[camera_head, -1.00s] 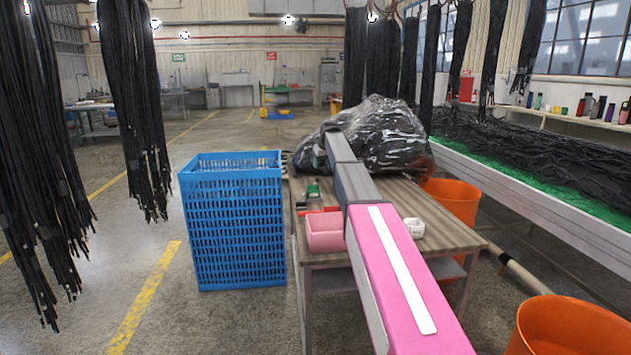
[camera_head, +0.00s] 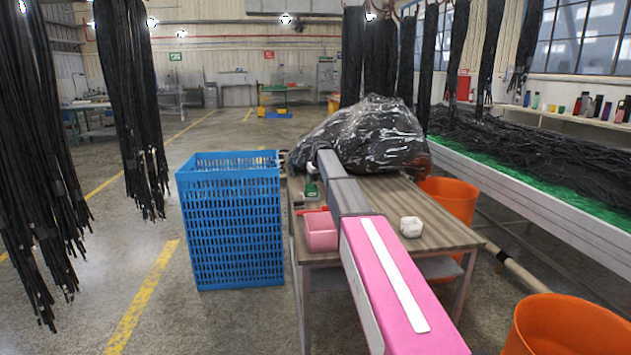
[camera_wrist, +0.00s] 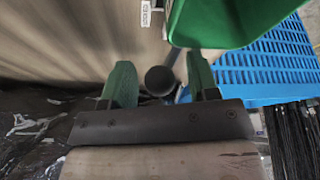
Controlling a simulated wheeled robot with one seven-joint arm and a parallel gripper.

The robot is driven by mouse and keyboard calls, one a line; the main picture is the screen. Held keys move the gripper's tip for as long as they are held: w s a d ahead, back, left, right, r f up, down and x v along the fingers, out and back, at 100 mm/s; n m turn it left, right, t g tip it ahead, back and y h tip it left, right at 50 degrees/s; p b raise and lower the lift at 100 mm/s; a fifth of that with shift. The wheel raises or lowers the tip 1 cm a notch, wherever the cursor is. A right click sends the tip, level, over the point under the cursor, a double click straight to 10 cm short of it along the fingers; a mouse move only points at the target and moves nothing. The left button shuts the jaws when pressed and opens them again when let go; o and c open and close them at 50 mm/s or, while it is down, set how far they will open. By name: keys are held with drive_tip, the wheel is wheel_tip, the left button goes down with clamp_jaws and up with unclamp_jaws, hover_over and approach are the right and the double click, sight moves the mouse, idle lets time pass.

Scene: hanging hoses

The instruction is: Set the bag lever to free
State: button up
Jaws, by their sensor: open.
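In the wrist view a round black knob (camera_wrist: 160,80) sits on a thin rod, most likely the bag lever. My gripper (camera_wrist: 160,77) is open, with one green finger on each side of the knob. Gaps show between the knob and both fingers. A green block (camera_wrist: 215,20) stands just beyond, at the upper right, and a small white label (camera_wrist: 146,13) with unclear print lies near it. The black plastic bag (camera_head: 370,135) lies on the back of the table in the head view. The lever cannot be made out clearly there, and my arm hides part of that area.
The wooden table (camera_head: 385,215) carries a pink tray (camera_head: 321,236) and a small white container (camera_head: 411,227). A blue crate (camera_head: 230,225) stands left of it. Orange buckets (camera_head: 449,199) are at the right. Black hoses (camera_head: 130,100) hang at the left, with open floor between.

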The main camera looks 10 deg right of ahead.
clamp_jaws()
idle(0.4)
drive_tip(key=a+h, duration=0.1)
drive_tip(key=h, duration=0.2)
drive_tip(key=shift+a+r+n, duration=0.35)
drive_tip(key=shift+n, duration=0.05)
drive_tip(key=a+h, duration=0.1)
drive_tip(key=h, duration=0.1)
drive_tip(key=shift+w+a+h, duration=0.1)
drive_tip(key=shift+a+h, duration=0.05)
drive_tip(key=shift+h, duration=0.25)
drive_tip(key=shift+a+n+h, duration=0.5)
drive_tip(key=shift+a+h, duration=0.15)
drive_tip(key=shift+h, duration=0.55)
drive_tip(key=shift+a+f+n+t+h, duration=0.2)
drive_tip(key=shift+a+h, duration=0.15)
drive_tip(key=shift+h, duration=0.4)
drive_tip(key=shift+a+f+n+t+h, duration=0.1)
drive_tip(key=shift+a+t+h, duration=0.15)
drive_tip(key=shift+h, duration=0.5)
drive_tip(key=shift+a, duration=0.1)
